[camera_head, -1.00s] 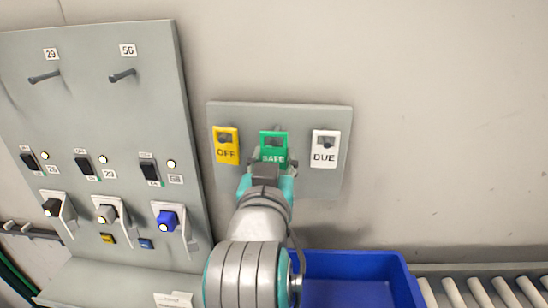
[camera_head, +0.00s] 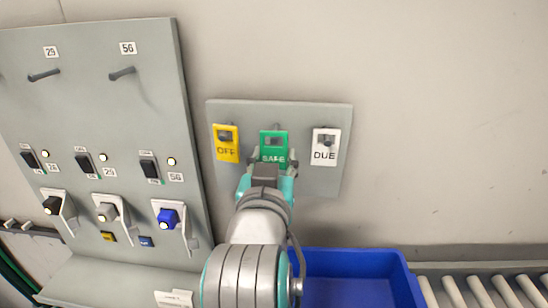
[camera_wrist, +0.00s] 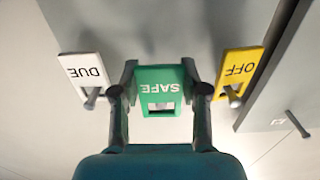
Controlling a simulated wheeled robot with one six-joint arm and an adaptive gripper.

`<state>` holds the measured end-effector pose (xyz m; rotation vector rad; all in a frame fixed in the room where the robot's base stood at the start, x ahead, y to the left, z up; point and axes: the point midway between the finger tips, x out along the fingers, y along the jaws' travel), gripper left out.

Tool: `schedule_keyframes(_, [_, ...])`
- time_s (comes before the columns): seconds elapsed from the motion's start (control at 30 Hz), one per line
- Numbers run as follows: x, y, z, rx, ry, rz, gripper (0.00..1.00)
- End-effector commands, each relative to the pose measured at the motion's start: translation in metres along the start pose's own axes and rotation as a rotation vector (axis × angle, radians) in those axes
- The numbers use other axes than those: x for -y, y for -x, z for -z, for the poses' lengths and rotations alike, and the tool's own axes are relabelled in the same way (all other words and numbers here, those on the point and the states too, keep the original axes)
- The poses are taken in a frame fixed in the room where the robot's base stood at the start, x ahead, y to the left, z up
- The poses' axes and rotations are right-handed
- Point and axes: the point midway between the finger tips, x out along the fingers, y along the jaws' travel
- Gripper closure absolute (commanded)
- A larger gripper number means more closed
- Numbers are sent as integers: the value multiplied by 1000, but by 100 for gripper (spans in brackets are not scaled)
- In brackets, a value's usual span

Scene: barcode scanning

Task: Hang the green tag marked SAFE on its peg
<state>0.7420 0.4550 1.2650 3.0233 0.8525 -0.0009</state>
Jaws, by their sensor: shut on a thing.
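The green SAFE tag (camera_head: 273,145) is at the middle of the grey tag board (camera_head: 280,106), between the yellow OFF tag (camera_head: 226,144) and the white DUE tag (camera_head: 325,147). My gripper (camera_head: 268,166) is shut on the lower part of the green tag. In the wrist view the fingers of my gripper (camera_wrist: 160,90) press on both sides of the green tag (camera_wrist: 160,78), which appears upside down with its slot visible. Whether its peg passes through the slot I cannot tell. The yellow tag (camera_wrist: 240,70) and white tag (camera_wrist: 84,70) hang on pegs.
The wall right of the board is clear.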

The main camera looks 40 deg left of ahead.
Motion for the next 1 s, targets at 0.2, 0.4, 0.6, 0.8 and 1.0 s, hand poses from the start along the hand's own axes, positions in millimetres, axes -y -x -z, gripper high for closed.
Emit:
schedule_keyframes(0.2, [0,7,0,-1,0,0,92])
schedule_keyframes(0.4, [0,13,0,-1,0,0,92])
schedule_keyframes(0.6, [0,19,0,-1,0,1,92])
schedule_keyframes(0.8, [0,25,0,0,0,1,92])
schedule_keyframes(1.0, [0,29,0,-1,0,1,92])
